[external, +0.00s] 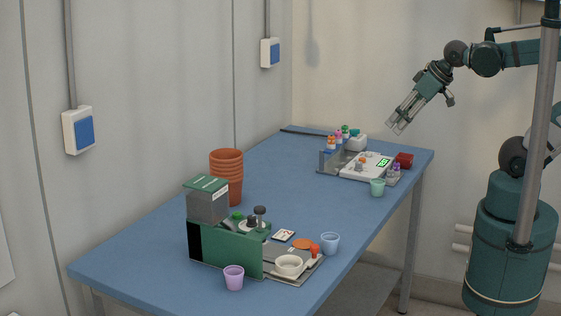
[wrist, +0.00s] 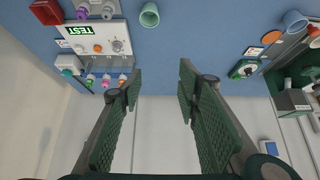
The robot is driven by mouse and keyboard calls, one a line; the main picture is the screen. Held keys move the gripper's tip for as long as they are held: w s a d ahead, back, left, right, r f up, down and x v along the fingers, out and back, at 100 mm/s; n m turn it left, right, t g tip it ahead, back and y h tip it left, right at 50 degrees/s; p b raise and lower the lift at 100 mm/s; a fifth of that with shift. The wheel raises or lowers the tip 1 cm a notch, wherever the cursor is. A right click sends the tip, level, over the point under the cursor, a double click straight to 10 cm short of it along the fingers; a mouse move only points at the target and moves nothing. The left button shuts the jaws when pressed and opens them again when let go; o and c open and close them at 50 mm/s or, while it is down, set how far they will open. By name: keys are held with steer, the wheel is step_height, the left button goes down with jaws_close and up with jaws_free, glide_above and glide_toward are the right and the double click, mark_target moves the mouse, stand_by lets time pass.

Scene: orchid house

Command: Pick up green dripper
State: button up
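The green dripper (external: 345,130) appears to be the small white bottle with a green cap at the far end of the blue table. In the wrist view the green dripper (wrist: 90,79) is the leftmost of that row, left of my fingers. My gripper (external: 395,127) is in the air above and to the right of the row in the external view. In the wrist view my gripper (wrist: 160,82) has its fingers wide apart with nothing between them.
A white device (external: 365,166) with a lit display stands near the bottles, with a red box (external: 404,160) and a mint cup (external: 377,187) close by. Stacked pots (external: 228,172), a green box (external: 225,248) and a blue cup (external: 330,243) occupy the near end. The table's middle is clear.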

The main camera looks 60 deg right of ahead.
steer(key=shift+r, duration=0.1)
steer(key=w+d+r+m+g+p, duration=0.2)
steer(key=w+d+r+m+p, duration=0.25)
steer(key=w, duration=0.45)
steer(key=m+g+h+p, duration=0.1)
steer(key=m+g+p, duration=0.4)
steer(key=m+p, duration=0.8)
glide_above(338, 134)
steer(key=b, duration=0.3)
steer(key=shift+w+d+f+m, duration=0.1)
steer(key=shift+f+m, duration=0.35)
steer(key=shift+f, duration=1.45)
steer(key=shift+w+a+f+m, duration=0.1)
steer(key=shift+f+m, duration=0.35)
steer(key=shift+f, duration=1.5)
steer(key=shift+w+d+f+m, duration=0.1)
steer(key=shift+f+m, duration=0.35)
steer(key=shift+f, duration=1.45)
steer(key=shift+f, duration=0.1)
steer(key=shift+d+f, duration=0.15)
steer(key=shift+f, duration=1.05)
